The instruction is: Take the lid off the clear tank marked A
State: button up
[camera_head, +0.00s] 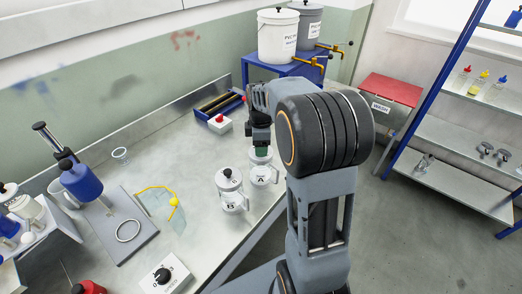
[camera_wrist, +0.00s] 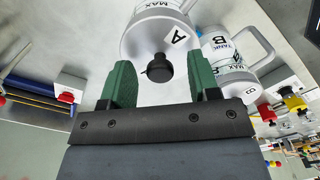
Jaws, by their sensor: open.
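The clear tank A (camera_head: 263,174) stands on the bench with its "A" label facing front. My gripper (camera_head: 261,150) is above it and hides most of its top in the head view. In the wrist view, the grey lid (camera_wrist: 140,38) of tank A carries an "A" tag and a black knob (camera_wrist: 159,68). My gripper (camera_wrist: 153,78) has its two green fingers spread apart, with the knob showing between them. Nothing is gripped. I cannot tell how far the fingertips are from the knob.
Tank B (camera_head: 231,194), with a handle and a black-knobbed lid, stands close to the left of tank A. A box with a red button (camera_head: 220,124) and a blue tray (camera_head: 218,103) lie behind. A pump stand (camera_head: 84,183) is at the left. The bench's front edge is near tank A.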

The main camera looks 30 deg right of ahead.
jog(key=shift+f, duration=0.35)
jog(key=c, duration=1)
jog(key=shift+r, duration=0.1)
